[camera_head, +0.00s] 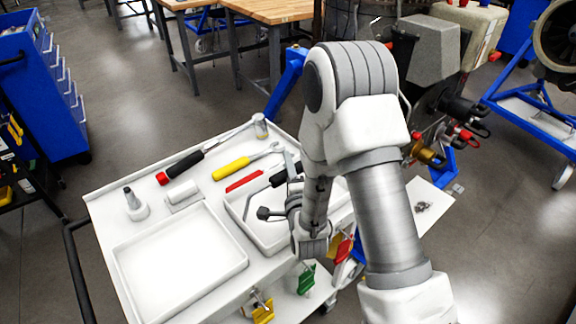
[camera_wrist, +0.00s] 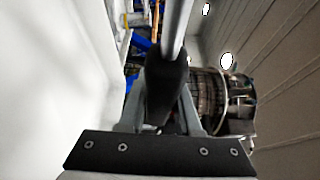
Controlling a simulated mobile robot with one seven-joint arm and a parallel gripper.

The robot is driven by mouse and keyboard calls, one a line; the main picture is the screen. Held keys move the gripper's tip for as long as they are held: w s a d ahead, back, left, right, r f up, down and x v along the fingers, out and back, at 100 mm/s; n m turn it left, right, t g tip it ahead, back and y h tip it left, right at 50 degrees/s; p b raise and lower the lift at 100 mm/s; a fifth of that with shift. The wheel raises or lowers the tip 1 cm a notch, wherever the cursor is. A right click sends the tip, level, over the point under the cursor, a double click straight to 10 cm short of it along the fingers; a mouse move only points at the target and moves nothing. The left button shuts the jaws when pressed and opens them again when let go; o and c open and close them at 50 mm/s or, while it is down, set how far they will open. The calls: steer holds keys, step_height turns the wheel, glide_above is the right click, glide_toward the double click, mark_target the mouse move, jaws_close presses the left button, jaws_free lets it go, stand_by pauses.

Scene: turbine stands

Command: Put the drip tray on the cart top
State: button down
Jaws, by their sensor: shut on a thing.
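A shallow white empty tray (camera_head: 180,262) lies on the white cart top (camera_head: 105,198), at its front left. A second white tray (camera_head: 243,228) with tools in it stands to its right, partly behind my arm. A white flat panel (camera_head: 432,212) with small dark bits on it lies low by the turbine stand. I cannot tell which of these is the drip tray. My gripper (camera_head: 294,212) is over the second tray, largely hidden by my arm. In the wrist view, my gripper (camera_wrist: 163,120) is shut on a black-handled tool (camera_wrist: 166,85) with a metal shaft.
A red-and-black-handled tool (camera_head: 185,165), a yellow-handled wrench (camera_head: 232,169) and small white items lie at the back of the cart top. Coloured clamps (camera_head: 305,280) sit below its front edge. A blue drawer cabinet (camera_head: 45,85) stands left. The turbine (camera_wrist: 212,95) shows in the wrist view.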

steer(key=shift+f+b, duration=0.1)
steer(key=shift+b, duration=0.2)
steer(key=c, duration=0.6)
jaws_free()
steer(key=shift+s, duration=0.1)
